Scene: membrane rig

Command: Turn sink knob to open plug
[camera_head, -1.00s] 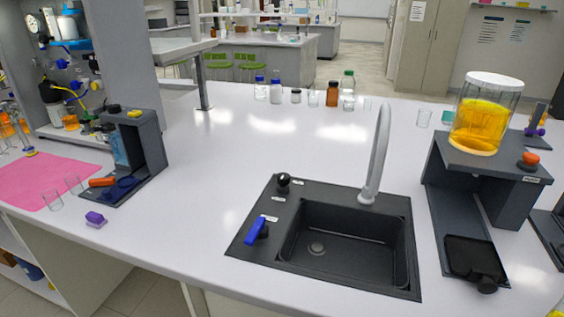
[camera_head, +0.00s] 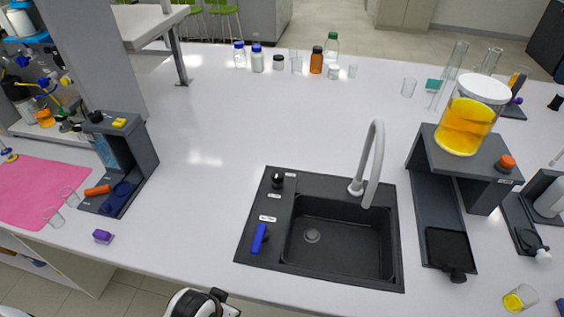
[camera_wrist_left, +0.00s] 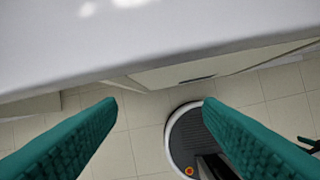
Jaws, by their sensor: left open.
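The black sink (camera_head: 345,208) is set into the white bench, with a round drain plug (camera_head: 312,236) in its basin floor. A round black knob (camera_head: 277,180) stands at the back left of the sink's rim. A blue lever (camera_head: 259,239) stands nearer the front on the same left strip. Small labels sit beside them, too small to read. In the left wrist view my left gripper (camera_wrist_left: 160,101) is open and empty, its two teal fingers apart below the bench's edge. A white and black part of my arm shows at the bottom of the head view. My right gripper is not in view.
A curved grey faucet (camera_head: 374,165) rises behind the basin. A dark stand holding a yellow-filled jar (camera_head: 466,115) is to the right. A dispenser stand (camera_head: 130,160) and purple block (camera_head: 102,236) are left. The bench between is clear. Bottles line the back.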

